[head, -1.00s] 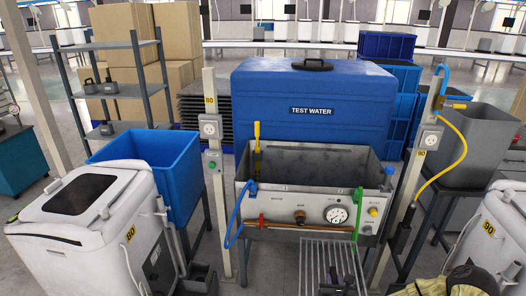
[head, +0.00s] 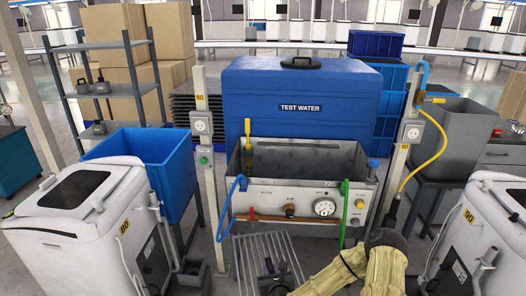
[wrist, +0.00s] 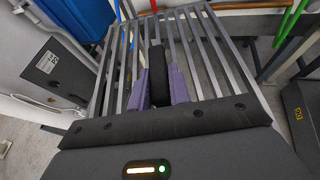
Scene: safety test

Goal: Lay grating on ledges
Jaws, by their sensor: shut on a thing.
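The grating (head: 256,246), a grey panel of parallel metal bars, is low in the middle of the head view, in front of the metal tank (head: 262,199). It also fills the middle of the wrist view (wrist: 199,60). My gripper (head: 271,277) is shut on the grating, its purple-padded fingers (wrist: 163,85) pinching near the middle of the near part. The grating is outside the tank, below its front panel. The tank is open at the top; I cannot make out ledges inside it.
The tank's front carries a blue hose (head: 229,205), a green handle (head: 344,212), a gauge (head: 325,207) and a copper pipe. Posts (head: 207,170) stand on both sides. A blue TEST WATER container (head: 300,105) is behind. White wheeled bins (head: 75,225) flank the floor.

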